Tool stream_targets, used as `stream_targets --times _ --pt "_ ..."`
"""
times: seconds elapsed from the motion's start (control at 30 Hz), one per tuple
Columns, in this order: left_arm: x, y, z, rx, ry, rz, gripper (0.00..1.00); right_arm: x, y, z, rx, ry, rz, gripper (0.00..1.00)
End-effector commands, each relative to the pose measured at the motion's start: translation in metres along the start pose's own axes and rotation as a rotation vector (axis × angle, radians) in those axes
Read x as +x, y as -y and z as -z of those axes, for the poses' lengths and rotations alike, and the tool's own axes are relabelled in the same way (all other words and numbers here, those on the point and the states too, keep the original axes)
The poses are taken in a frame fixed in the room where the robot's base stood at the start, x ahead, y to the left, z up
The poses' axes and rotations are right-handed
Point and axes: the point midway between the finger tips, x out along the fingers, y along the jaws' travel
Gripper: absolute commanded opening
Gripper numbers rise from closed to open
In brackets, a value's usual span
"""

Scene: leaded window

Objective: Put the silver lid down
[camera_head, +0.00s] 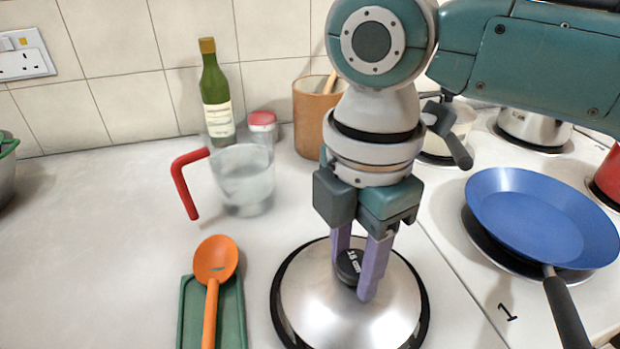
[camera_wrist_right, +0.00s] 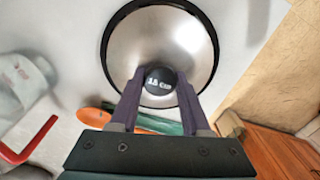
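The silver lid (camera_head: 345,315) is a shiny dome with a black rim and a round black knob (camera_head: 348,266) marked in white. It is level at the counter's front middle, right of the orange spoon. I cannot tell whether its rim touches the counter. My right gripper (camera_head: 355,273) points down from above, its purple fingers closed on either side of the knob. In the right wrist view, the lid (camera_wrist_right: 160,40) is in front of the fingers (camera_wrist_right: 160,92), with the knob pinched between them. My left gripper is out of view.
An orange spoon (camera_head: 214,262) lies on a green tray (camera_head: 232,320) close left of the lid. A clear jug (camera_head: 243,180) with a red handle, a bottle (camera_head: 215,95) and a jar (camera_head: 262,127) stand behind. A blue pan (camera_head: 540,215) is on the stove at right.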

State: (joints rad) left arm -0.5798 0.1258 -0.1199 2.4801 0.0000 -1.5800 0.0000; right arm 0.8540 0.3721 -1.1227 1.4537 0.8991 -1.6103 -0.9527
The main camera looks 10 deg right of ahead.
Motion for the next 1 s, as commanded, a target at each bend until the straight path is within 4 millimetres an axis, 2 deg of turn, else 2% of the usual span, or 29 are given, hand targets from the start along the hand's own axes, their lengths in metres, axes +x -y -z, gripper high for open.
stream_targets --times 0.03,0.23,0.57,0.67,1.0 --pt "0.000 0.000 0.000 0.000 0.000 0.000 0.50 0.000 0.000 0.000 0.000 0.000 0.000 0.54" --pt "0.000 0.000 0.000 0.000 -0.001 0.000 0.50 0.000 0.000 0.000 0.000 0.000 0.000 0.76" --pt "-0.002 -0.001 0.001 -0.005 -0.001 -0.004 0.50 -0.007 -0.001 0.000 0.000 -0.001 -0.002 0.76" --pt "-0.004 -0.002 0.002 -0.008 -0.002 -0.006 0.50 -0.022 -0.001 0.000 0.001 -0.002 -0.004 0.76" --pt "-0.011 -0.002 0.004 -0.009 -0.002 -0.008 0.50 -0.096 -0.001 0.000 -0.001 -0.001 -0.005 0.76"
